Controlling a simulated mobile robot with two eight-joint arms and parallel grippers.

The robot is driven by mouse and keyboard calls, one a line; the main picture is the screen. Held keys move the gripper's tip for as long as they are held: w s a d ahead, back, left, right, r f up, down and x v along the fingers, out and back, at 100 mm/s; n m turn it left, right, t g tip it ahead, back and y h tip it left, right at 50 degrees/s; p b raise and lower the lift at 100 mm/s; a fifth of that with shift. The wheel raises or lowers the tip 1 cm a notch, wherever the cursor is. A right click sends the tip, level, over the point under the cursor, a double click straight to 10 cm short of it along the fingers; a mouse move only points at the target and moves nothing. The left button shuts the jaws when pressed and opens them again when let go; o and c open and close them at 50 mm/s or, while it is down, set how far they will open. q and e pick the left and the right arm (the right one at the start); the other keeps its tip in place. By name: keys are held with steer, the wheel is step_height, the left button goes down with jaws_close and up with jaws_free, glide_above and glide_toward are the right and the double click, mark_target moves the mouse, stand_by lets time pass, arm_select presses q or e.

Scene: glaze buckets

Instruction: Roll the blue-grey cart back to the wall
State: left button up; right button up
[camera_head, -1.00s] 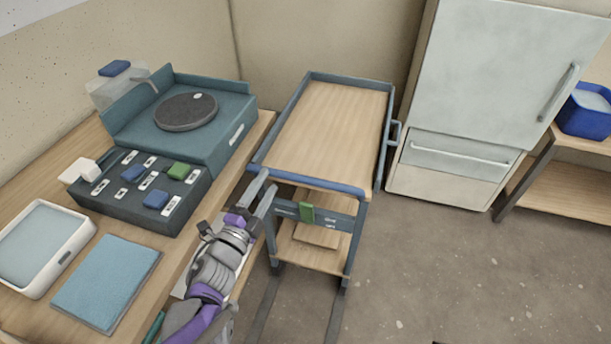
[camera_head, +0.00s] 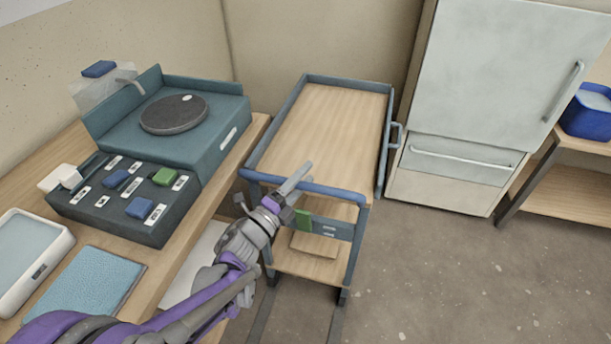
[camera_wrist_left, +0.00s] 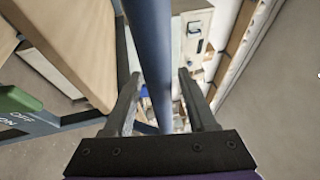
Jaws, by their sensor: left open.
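The blue-grey cart (camera_head: 335,125) stands upright on the floor between the counter and the fridge, its far end near the back wall. It has a wooden top, a blue handle bar (camera_head: 335,190) across its near end and a green switch (camera_head: 304,220) on the panel below. My left gripper (camera_head: 300,177) is at the handle bar, left of its middle. In the left wrist view the open fingers (camera_wrist_left: 159,76) stand either side of the bar (camera_wrist_left: 150,35); contact cannot be told. The green switch (camera_wrist_left: 18,100) shows there beside "OFF" and "ON". My right gripper is out of view.
The counter (camera_head: 250,135) runs along the left, bearing a wheel unit (camera_head: 215,140) and a control box (camera_head: 120,215). The fridge (camera_head: 500,80) stands right of the cart. Two dark floor strips run out below the cart. Floor at right is clear.

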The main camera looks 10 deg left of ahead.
arm_select(q)
steer(key=shift+w+d, duration=0.15)
steer(key=shift+w, duration=0.15)
jaws_close()
stand_by(1.3)
